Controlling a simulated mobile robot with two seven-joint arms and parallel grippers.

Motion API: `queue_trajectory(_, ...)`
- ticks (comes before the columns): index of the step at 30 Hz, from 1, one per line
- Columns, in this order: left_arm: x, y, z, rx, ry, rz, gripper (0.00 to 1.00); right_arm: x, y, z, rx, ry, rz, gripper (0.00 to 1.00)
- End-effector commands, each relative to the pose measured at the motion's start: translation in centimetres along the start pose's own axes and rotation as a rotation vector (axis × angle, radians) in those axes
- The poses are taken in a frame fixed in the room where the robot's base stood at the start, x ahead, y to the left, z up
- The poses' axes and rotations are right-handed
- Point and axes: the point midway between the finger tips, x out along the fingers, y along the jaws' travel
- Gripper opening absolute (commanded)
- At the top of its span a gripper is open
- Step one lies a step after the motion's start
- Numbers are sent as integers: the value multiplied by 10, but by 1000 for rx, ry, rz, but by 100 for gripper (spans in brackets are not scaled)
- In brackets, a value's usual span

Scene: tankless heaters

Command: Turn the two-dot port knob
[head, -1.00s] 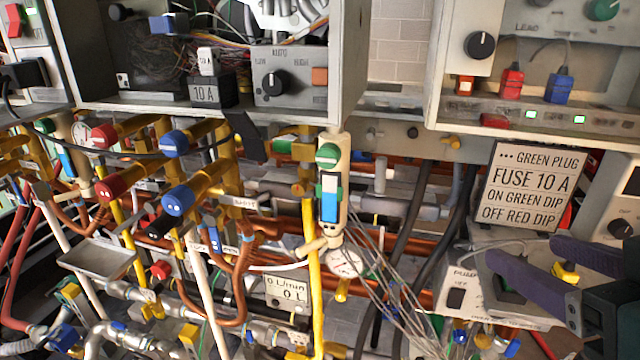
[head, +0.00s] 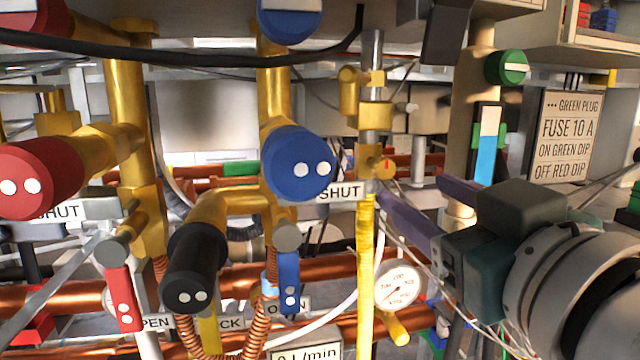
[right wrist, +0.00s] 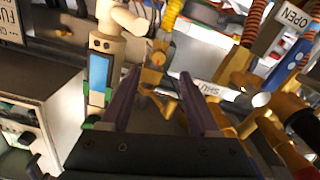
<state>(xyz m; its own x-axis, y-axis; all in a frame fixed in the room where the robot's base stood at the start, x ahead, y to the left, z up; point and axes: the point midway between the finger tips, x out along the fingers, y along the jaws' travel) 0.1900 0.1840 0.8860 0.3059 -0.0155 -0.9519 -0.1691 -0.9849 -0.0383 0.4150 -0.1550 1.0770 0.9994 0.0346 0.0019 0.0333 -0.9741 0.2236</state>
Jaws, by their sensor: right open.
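Several parts with two white dots show in the head view: a blue round knob (head: 297,163), a red knob (head: 38,180), a black knob (head: 193,268), a hanging red lever (head: 122,297) and a blue lever (head: 288,282). I cannot tell from the pictures which is the port knob. My right gripper (head: 413,193) is open and empty, right of the blue knob and apart from it. My left gripper is out of view.
A pale post with a green knob (head: 507,67) and blue gauge (head: 488,146) stands just behind my gripper. A dial gauge (head: 398,286) sits below it. A black cable (head: 180,58) crosses above the blue knob. The text sign (head: 566,140) is at right.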

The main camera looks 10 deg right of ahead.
Motion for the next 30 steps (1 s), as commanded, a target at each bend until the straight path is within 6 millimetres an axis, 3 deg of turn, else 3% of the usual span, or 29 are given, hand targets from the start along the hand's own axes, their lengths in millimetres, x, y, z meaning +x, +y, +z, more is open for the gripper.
queue_trajectory(9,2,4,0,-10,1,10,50,57,0,-1,2,1,1,62)
queue_trajectory(15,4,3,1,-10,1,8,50,79,0,0,2,-1,1,62)
queue_trajectory(26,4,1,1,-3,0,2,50,85,0,0,2,-2,0,62)
queue_trajectory(30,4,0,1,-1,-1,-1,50,85,0,0,2,-2,0,47)
